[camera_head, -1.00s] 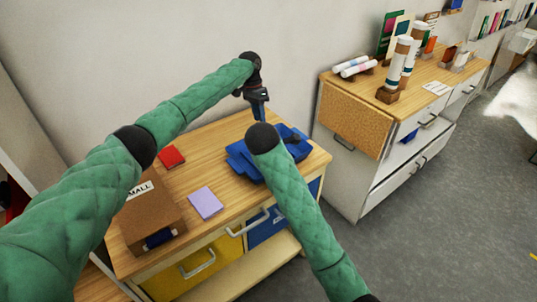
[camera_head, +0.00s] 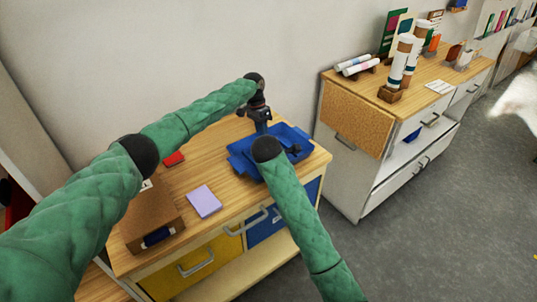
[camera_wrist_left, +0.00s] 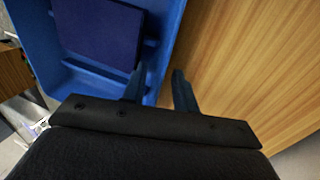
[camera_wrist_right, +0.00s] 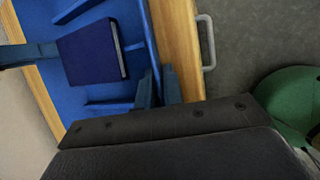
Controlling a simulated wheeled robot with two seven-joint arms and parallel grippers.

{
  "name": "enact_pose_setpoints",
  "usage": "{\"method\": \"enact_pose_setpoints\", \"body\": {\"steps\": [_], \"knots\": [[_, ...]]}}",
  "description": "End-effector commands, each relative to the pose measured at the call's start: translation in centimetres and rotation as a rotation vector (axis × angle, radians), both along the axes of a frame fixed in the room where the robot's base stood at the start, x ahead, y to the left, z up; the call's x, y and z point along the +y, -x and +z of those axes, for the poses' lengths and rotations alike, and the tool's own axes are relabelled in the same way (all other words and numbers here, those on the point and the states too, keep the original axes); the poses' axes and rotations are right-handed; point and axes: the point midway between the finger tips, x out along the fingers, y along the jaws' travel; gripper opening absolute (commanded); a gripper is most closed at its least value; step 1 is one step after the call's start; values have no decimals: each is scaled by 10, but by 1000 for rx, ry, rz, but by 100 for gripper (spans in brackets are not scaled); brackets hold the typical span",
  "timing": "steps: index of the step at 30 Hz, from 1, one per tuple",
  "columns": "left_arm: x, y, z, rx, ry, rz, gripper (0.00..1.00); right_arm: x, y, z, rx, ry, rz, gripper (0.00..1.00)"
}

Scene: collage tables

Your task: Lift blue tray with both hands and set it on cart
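The blue tray (camera_head: 240,162) sits on the wooden top of a cabinet. A dark blue flat book-like item lies in it; it shows in the left wrist view (camera_wrist_left: 98,32) and right wrist view (camera_wrist_right: 92,52). My left gripper (camera_head: 262,128) is at the tray's far side. In the left wrist view its fingers (camera_wrist_left: 159,90) are apart, one inside the tray wall and one outside. I cannot identify a cart.
The wooden top (camera_head: 235,208) also holds a brown box (camera_head: 150,212), a lilac pad (camera_head: 204,201) and a red item (camera_head: 174,158). Drawer handles stick out in front. A white cabinet (camera_head: 340,180) with rolls stands to the right. Grey floor (camera_head: 440,220) is open in front.

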Motion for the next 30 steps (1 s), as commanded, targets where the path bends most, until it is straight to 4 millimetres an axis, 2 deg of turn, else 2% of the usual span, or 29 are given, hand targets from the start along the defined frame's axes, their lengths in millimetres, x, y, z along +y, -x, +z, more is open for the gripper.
{"method": "enact_pose_setpoints", "body": {"steps": [3,5,7,8,21,30], "knots": [[0,0,0,0,0,0,29,0,-1,1,-2,0,-1,9],[0,0,0,0,0,0,17,-1,-1,2,-2,1,-1,1],[0,0,0,0,0,0,3,-1,-1,2,-2,1,-1,0],[0,0,0,0,0,0,0,-1,-1,2,-2,1,-1,0],[1,-1,3,-2,-1,2,0,1,0,6,-3,-1,0,0],[2,-2,20,-4,-1,4,0,1,0,23,-4,-1,0,0]]}}
